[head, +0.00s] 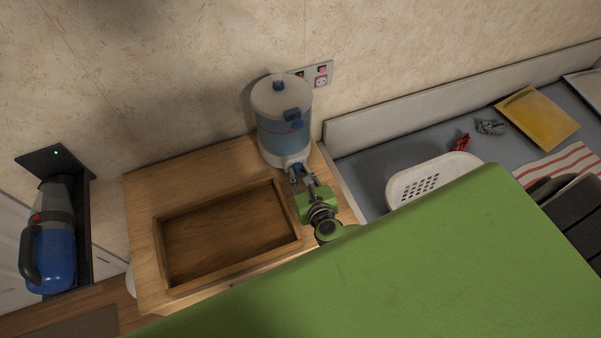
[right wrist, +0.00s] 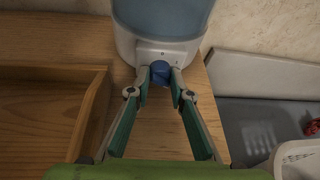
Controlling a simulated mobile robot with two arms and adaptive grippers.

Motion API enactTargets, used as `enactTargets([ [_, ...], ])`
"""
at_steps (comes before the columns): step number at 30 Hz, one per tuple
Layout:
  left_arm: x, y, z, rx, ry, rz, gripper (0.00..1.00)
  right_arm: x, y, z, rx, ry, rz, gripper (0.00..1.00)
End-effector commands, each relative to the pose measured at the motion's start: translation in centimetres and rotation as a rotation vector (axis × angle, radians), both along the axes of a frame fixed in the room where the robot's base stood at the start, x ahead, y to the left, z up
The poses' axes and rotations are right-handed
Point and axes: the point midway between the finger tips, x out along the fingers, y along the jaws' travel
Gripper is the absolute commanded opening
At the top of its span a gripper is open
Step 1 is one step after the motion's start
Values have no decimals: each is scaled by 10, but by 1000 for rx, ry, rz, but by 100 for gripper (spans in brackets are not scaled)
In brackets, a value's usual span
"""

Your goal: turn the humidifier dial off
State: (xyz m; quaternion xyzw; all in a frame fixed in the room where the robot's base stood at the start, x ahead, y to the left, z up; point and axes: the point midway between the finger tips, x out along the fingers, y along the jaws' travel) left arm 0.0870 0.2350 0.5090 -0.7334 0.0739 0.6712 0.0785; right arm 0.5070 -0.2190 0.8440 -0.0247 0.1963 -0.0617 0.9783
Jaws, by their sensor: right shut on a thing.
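The humidifier (head: 283,115) stands upright at the back right of the wooden stand, with a blue tank, white lid and white base. In the right wrist view, the humidifier's white base (right wrist: 140,50) fills the top middle. Its blue dial (right wrist: 160,72) sits on the front of the base, with small marks above it. My right gripper (head: 299,172) is at the front of the base; in the right wrist view its fingertips (right wrist: 160,76) are shut on the dial, one on each side. The dial's exact setting is hard to read. My left gripper is not in view.
An empty wooden tray (head: 168,262) lies left of my right gripper on the stand (head: 142,200). A wall socket (head: 321,80) is behind the humidifier. A white perforated basket (head: 393,191) and a yellow envelope (head: 538,117) lie on the grey surface at right. A blue vacuum (head: 52,250) hangs at left.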

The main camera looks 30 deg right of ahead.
Motion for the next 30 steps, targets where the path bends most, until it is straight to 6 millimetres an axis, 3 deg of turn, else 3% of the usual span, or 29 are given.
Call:
enactTargets([
  [6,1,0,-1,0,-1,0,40,3,8,2,-40,-4,3,0],
  [24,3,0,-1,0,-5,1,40,1,2,2,-113,3,2,0],
  [25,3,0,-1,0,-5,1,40,1,2,2,-113,3,2,22],
  [26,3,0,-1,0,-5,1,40,1,2,2,-113,3,2,30],
  [27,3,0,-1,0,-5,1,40,1,2,1,-114,3,1,36],
  [30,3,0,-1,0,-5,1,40,1,2,1,-115,4,1,36],
])
